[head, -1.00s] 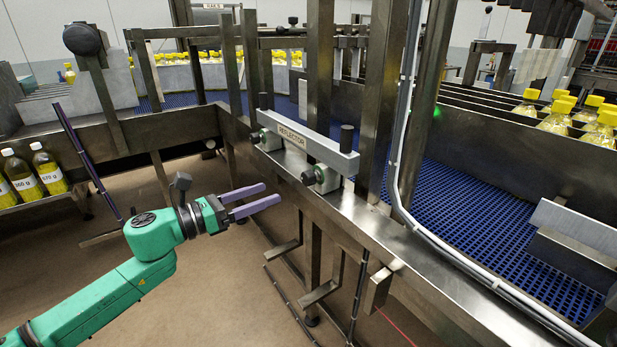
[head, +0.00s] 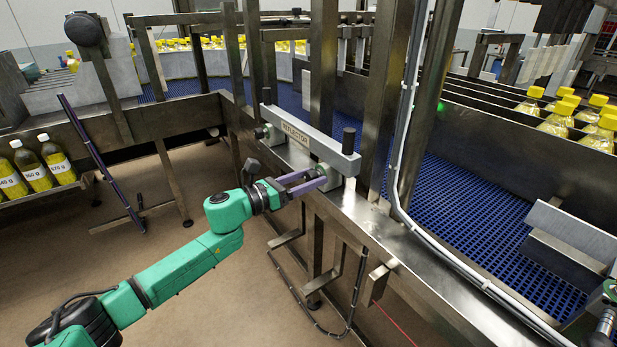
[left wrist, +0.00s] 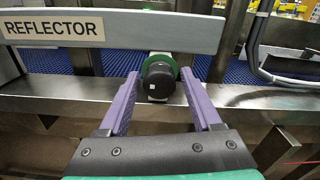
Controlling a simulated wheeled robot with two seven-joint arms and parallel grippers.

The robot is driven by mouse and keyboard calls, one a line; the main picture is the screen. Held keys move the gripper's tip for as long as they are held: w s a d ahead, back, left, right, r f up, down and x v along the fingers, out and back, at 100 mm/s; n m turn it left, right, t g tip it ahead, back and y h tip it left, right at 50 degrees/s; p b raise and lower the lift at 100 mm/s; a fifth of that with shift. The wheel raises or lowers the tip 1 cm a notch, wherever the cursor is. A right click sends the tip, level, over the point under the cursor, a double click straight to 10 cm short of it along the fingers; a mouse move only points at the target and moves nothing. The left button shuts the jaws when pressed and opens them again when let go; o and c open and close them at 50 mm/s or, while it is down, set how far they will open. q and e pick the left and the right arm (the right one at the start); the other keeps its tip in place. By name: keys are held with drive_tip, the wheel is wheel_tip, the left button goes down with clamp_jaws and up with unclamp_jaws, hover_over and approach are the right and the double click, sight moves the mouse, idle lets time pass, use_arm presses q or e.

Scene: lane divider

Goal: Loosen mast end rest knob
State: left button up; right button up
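A black round knob (left wrist: 159,82) with a green ring behind it faces the left wrist camera, under the right part of the grey bar (left wrist: 150,30) labelled "REFLECTOR". In the head view this bar (head: 310,142) sits on the steel rail, with a second knob (head: 262,132) near its far left end. My left gripper (head: 317,178) is at the near right knob. In the left wrist view its purple fingers (left wrist: 158,95) stand open on either side of the knob, with a narrow gap on each side.
A steel rail (head: 352,212) runs below the bar. Upright steel posts (head: 377,100) and a pale cable conduit (head: 405,130) stand behind and right of it. A blue conveyor (head: 470,210) lies beyond. Bottles (head: 37,167) stand at the left. The floor (head: 190,300) is open.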

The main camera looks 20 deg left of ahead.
use_arm(q)
clamp_jaws()
drive_tip(key=shift+n, duration=0.4)
drive_tip(key=n, duration=0.3)
drive_tip(key=shift+n+p, duration=0.3)
drive_tip(key=shift+n, duration=0.1)
drive_tip(key=n+p, duration=0.1)
drive_tip(key=n, duration=0.3)
drive_tip(key=shift+r, duration=0.1)
drive_tip(key=n+p, duration=0.2)
drive_tip(key=n, duration=0.3)
drive_tip(key=n+p, duration=0.2)
drive_tip(key=n, duration=0.3)
drive_tip(key=shift+p, duration=0.35)
